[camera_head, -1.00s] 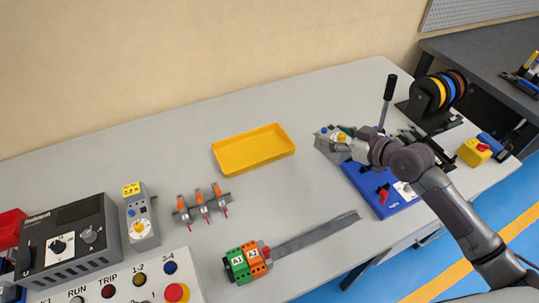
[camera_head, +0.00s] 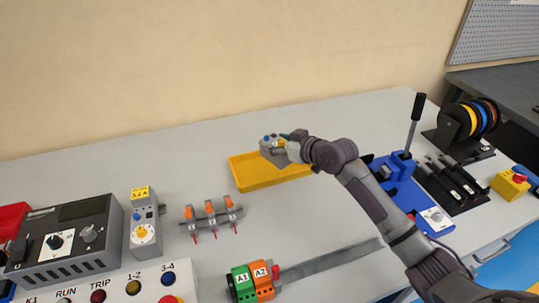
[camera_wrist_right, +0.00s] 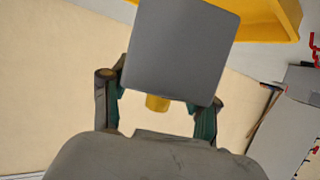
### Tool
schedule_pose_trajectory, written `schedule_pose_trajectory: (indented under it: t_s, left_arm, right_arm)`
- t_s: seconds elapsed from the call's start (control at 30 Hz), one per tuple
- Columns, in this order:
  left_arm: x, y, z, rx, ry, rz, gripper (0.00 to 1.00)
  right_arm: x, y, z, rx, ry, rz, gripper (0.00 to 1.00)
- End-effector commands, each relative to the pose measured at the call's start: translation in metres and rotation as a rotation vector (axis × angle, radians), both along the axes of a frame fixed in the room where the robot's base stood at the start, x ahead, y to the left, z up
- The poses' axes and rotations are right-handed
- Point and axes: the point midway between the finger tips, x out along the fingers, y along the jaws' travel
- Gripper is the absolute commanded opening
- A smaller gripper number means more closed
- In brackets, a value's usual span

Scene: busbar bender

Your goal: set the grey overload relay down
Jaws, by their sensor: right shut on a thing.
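The grey overload relay (camera_head: 272,151) has a blue button and a yellow dial on it. My right gripper (camera_head: 287,146) is shut on it and holds it over the yellow tray (camera_head: 243,180) in the head view. In the wrist view the relay (camera_wrist_right: 183,50) is a plain grey block between the two fingers of the right gripper (camera_wrist_right: 158,100), with a yellow knob below it. The gripper and relay hide part of the tray. I cannot tell the height of the relay above the tray. My left gripper is not in view.
A similar grey unit (camera_head: 144,232) with a yellow label stands at the left beside a dark control box (camera_head: 70,238). Orange-topped parts (camera_head: 210,210) on a rail and green and orange terminals (camera_head: 250,280) lie in front. A blue bender (camera_head: 402,180) stands at the right.

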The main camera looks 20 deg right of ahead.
Motion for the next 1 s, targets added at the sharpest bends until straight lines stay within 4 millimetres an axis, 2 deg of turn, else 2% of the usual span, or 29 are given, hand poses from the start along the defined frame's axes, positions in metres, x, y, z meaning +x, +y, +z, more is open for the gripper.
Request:
schedule_pose_trajectory:
  t_s: [0.17,0.33,0.53,0.93,0.97,1.0]
  left_arm:
    - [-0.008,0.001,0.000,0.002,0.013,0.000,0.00]
    - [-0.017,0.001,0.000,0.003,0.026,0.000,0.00]
    - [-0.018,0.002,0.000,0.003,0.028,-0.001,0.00]
    - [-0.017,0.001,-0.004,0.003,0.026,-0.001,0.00]
    - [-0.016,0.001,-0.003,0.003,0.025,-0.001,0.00]
    - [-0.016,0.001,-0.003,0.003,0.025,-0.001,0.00]
  right_arm:
    - [0.016,0.013,-0.011,0.001,-0.003,-0.001,0.07]
    - [0.017,0.015,-0.023,0.001,-0.001,-0.001,0.07]
    - [0.017,0.014,-0.051,0.001,-0.001,-0.002,0.07]
    - [0.017,0.014,-0.058,0.000,-0.003,-0.001,0.07]
    - [0.017,0.014,-0.057,0.000,-0.001,-0.001,0.65]
    - [0.017,0.014,-0.057,0.000,-0.001,-0.001,0.71]
